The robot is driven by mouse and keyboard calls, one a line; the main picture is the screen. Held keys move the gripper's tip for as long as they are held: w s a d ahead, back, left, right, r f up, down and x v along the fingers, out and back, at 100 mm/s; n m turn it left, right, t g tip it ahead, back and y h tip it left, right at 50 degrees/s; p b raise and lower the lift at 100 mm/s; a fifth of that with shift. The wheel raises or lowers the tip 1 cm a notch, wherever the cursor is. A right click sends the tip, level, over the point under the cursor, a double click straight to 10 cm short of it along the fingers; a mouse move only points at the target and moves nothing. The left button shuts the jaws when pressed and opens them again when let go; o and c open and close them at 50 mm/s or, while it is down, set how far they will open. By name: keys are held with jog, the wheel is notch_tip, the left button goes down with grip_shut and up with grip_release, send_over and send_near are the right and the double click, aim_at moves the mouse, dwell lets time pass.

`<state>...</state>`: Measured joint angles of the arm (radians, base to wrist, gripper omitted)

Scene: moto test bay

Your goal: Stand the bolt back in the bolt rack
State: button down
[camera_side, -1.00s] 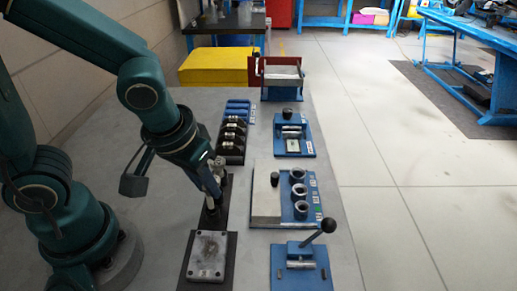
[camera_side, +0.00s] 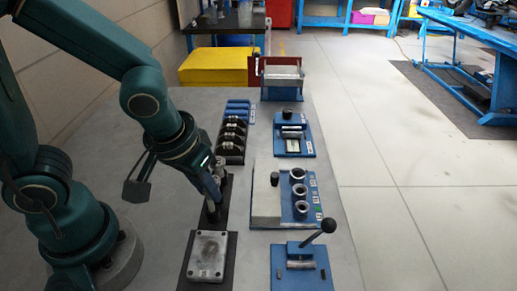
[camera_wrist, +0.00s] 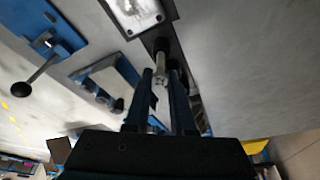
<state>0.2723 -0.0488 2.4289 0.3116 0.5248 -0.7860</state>
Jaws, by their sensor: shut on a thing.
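My gripper (camera_side: 214,197) points down over the black bolt rack (camera_side: 225,187), a narrow dark strip behind the grey metal block. In the wrist view my gripper (camera_wrist: 161,75) is shut on the bolt (camera_wrist: 159,72), a silvery piece showing between the fingertips. The bolt's lower end is hard to make out against the dark rack, so I cannot tell whether it is in a hole. In the side view my fingers mostly hide the bolt. Another grey bolt-like head (camera_side: 221,161) shows just behind my gripper at the rack's far part.
A grey metal block (camera_side: 208,255) on a black plate is close in front. To the right are a blue fixture with several rings (camera_side: 300,190) and a blue lever fixture (camera_side: 300,262). A black rack with blue handles (camera_side: 234,133) stands farther back.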

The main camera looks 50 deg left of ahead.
jog(key=shift+f, duration=0.65)
dwell(0.5)
dwell(0.5)
jog(key=c, duration=0.7)
grip_release()
jog(key=shift+r, duration=3.5)
